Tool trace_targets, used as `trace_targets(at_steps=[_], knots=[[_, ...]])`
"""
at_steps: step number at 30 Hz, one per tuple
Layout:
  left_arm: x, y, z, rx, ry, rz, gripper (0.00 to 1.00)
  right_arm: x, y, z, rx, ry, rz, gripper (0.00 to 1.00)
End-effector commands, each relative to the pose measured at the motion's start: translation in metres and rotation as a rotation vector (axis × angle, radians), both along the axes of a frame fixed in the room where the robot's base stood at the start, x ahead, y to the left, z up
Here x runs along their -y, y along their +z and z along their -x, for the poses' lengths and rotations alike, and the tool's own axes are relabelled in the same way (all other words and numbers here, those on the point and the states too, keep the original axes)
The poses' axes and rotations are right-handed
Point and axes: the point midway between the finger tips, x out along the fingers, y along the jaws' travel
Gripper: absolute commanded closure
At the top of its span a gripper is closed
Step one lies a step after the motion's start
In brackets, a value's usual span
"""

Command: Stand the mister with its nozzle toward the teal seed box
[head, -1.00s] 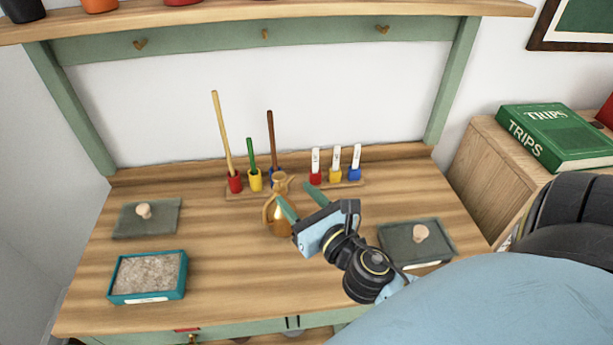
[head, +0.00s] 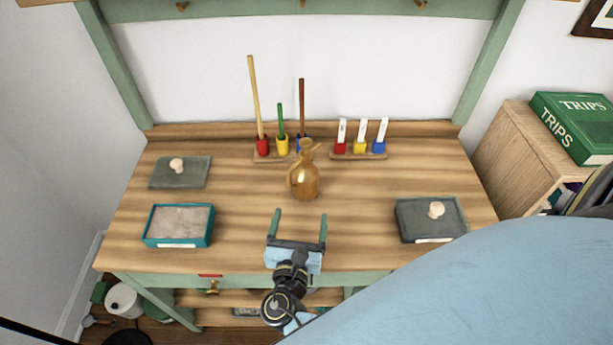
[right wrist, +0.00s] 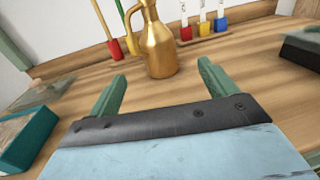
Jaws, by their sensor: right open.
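The mister (head: 306,180) is a brass-coloured bottle standing upright mid-table, just in front of the stick racks. Its loop handle shows on its left side in the right wrist view (right wrist: 161,50); its nozzle is too small or cut off to place surely. The teal seed box (head: 148,226) sits at the front left of the table, open and filled with pale grainy stuff. My right gripper (head: 300,222) is open and empty, in front of the mister, its green fingers (right wrist: 158,88) pointing at it and apart from it. My left gripper is not in view.
A grey slab with a knob (head: 190,178) lies behind the seed box. A dark lidded box (head: 415,222) stands at the right. Behind the mister are coloured cups with sticks (head: 283,146) and white-tagged blocks (head: 360,148). The table between is clear.

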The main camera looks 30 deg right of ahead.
Motion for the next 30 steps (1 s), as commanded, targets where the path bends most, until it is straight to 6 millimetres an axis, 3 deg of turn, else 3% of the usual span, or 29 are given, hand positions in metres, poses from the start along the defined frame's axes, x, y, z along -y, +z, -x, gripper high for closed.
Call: trace_targets(at_steps=[4, 12, 20, 30], knots=[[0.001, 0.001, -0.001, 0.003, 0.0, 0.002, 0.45, 0.005, 0.001, -0.012, 0.01, -0.004, 0.006, 0.16], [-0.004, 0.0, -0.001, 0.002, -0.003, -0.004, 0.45, 0.038, 0.001, -0.051, 0.008, -0.003, 0.004, 0.16], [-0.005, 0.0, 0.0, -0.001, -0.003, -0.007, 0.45, 0.052, 0.0, -0.066, 0.006, -0.002, 0.005, 0.16], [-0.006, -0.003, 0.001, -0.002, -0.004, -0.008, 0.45, 0.079, -0.003, -0.102, 0.006, -0.003, 0.004, 0.16]])
